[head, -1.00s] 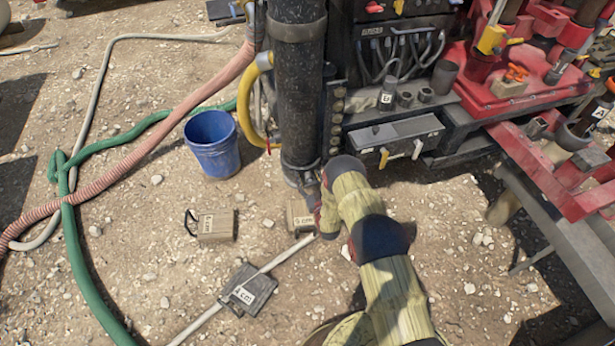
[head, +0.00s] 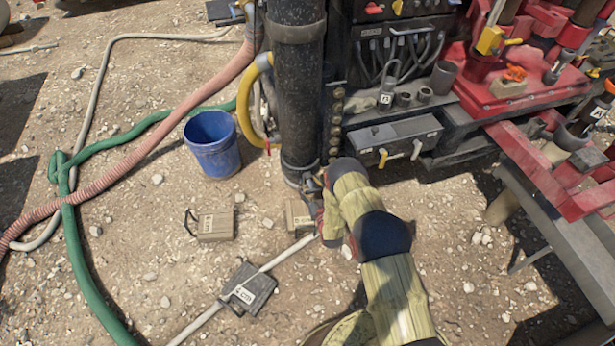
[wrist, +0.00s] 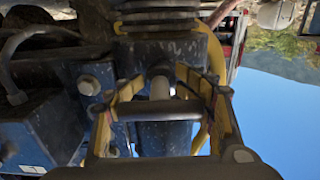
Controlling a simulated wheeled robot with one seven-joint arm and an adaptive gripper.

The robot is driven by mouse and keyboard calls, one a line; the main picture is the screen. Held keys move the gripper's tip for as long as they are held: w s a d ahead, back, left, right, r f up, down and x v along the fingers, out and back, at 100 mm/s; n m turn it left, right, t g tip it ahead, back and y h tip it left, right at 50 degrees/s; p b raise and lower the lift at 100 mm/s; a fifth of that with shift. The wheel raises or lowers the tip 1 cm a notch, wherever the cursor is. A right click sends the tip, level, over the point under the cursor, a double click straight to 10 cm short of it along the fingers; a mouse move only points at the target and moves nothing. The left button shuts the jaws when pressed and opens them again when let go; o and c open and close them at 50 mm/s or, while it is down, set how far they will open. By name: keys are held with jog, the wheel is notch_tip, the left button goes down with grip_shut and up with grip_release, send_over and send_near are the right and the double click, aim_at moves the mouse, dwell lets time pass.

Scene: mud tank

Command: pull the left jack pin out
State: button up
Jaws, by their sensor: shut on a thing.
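The left jack pin (wrist: 160,88) shows in the wrist view as a pale shaft with a dark crossbar handle (wrist: 155,110). The shaft runs into a dark socket on the jack leg; how deep it sits is hidden. My gripper (wrist: 160,112) has its yellow fingers on either side of the crossbar and is shut on it. In the head view my gripper (head: 311,184) is at the foot of the black jack leg (head: 300,95). There my sleeved arm and gripper mostly hide the pin.
A blue bucket (head: 212,145) stands left of the leg. Tan blocks (head: 215,225) and a dark block (head: 247,290) with a pale pole across it lie on the gravel. Green (head: 85,270) and pink hoses lie at left. A grey drawer box (head: 395,140) and red machinery (head: 510,90) stand at right.

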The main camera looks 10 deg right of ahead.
jog(key=shift+s+d, duration=0.15)
jog(key=shift+s, duration=0.75)
jog(key=shift+c, duration=0.2)
jog(key=shift+f, duration=0.1)
jog(key=shift+s, duration=0.1)
jog(key=o, duration=1.4)
jog(key=shift+s, duration=0.1)
jog(key=o, duration=0.5)
jog(key=shift+c, duration=0.2)
jog(key=s, duration=0.4)
jog(key=s+d, duration=0.1)
jog(key=s, duration=0.2)
jog(key=s+d, duration=0.1)
jog(key=s, duration=0.3)
jog(key=shift+s, duration=0.3)
